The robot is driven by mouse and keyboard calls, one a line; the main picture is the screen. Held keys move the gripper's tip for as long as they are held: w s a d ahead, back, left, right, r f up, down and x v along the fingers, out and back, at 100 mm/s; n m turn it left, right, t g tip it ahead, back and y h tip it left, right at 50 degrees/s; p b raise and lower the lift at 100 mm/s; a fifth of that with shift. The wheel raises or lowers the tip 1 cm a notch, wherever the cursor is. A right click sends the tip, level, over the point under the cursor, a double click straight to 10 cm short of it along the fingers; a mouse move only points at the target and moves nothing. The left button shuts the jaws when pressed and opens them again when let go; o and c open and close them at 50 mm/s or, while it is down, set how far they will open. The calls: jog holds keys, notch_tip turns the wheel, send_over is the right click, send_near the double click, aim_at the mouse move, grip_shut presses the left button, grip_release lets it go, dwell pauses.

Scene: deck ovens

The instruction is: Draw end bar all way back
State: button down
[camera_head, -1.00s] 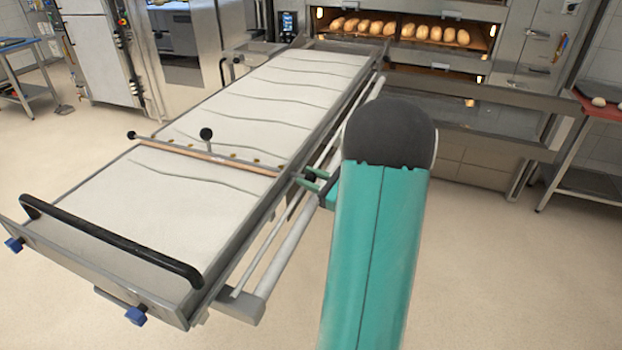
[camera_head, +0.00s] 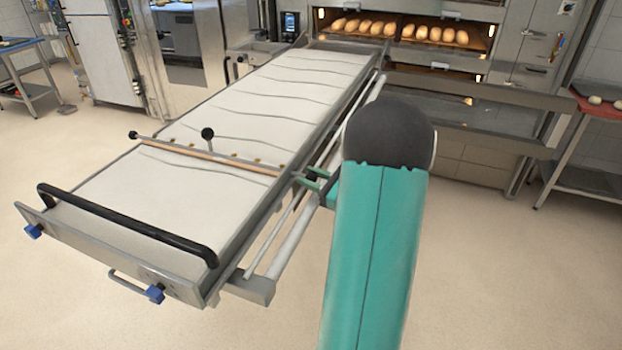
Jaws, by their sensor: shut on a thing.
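The end bar (camera_head: 215,155) is a thin wood-and-metal crossbar with black ball knobs. It lies across the long loader (camera_head: 120,200), whose pale cloth belt has wavy crease lines. The bar is in the nearer half of the loader, with a strip of bare belt between it and the black end handle (camera_head: 130,224). My gripper (camera_head: 308,180) is at the bar's right end, beside the loader's right rail, and is shut on the bar. The fingertips are small, and my arm partly hides the gripper.
The deck oven (camera_head: 480,75) with several loaves stands beyond the loader's far end. Blue knobs (camera_head: 155,294) stick out at the near end. A side rail (camera_head: 290,235) runs between the loader and my arm. Open floor lies in front and at right.

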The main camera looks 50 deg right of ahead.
jog(key=c, duration=1.5)
grip_release()
jog(key=shift+a+f, duration=0.1)
jog(key=shift+a, duration=0.2)
jog(key=o, duration=0.4)
jog(key=shift+s+a, duration=0.1)
jog(key=shift+c, duration=0.2)
jog(key=shift+o, duration=0.2)
jog(key=shift+d, duration=0.2)
jog(key=s+d, duration=0.2)
jog(key=s, duration=1.1)
jog(key=shift+s, duration=0.2)
